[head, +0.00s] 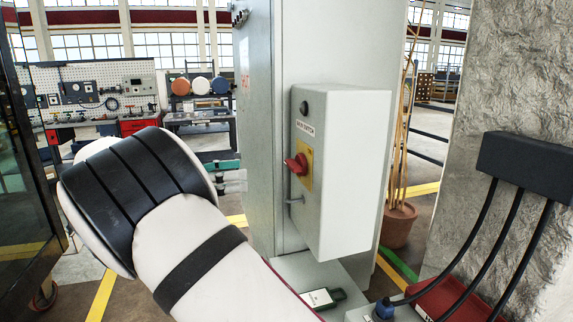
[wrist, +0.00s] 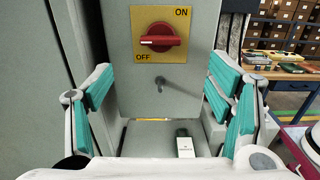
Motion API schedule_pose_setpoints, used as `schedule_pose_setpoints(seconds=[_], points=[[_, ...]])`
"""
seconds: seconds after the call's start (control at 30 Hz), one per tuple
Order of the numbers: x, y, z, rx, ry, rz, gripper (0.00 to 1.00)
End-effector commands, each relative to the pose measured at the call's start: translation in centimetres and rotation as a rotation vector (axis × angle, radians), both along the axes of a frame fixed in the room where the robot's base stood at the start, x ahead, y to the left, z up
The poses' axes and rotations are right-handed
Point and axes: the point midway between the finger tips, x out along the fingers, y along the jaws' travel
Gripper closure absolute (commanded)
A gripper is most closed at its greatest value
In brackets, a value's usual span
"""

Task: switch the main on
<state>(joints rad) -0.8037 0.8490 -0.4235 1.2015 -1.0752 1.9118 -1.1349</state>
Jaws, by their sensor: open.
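The main switch is a red rotary knob (wrist: 160,38) on a yellow plate (wrist: 178,15) marked ON at upper right and OFF at lower left. Its handle lies about level, with a pale mark toward its left end. In the head view the knob (head: 297,164) sits on the side of a grey switch box (head: 345,160). My gripper (wrist: 160,70) is open and empty, its teal-padded fingers spread left and right, facing the box below the knob and apart from it. In the head view my arm mostly hides the gripper.
A small hasp or latch (wrist: 162,82) sticks out below the knob. A white-labelled padlock-like item (wrist: 185,145) lies on the ledge below. A rough pillar with a dark cable box (head: 525,165) stands at the right. A glass-sided cabinet (head: 25,180) stands at the left.

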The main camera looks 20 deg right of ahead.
Motion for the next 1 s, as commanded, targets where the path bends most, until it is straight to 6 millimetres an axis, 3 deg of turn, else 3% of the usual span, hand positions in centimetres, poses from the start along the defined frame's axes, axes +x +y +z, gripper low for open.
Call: schedule_pose_setpoints(seconds=[0.3,0.5,0.7,1.0], points=[[-0.3,-6.4,0.2,0.002,0.001,-0.004,0.26],[-0.2,-9.6,0.2,0.002,-0.001,-0.002,0.26],[-0.1,-11.3,0.0,0.003,-0.001,-0.001,0.26],[-0.1,-11.6,0.0,0.003,-0.001,0.000,0.26]])
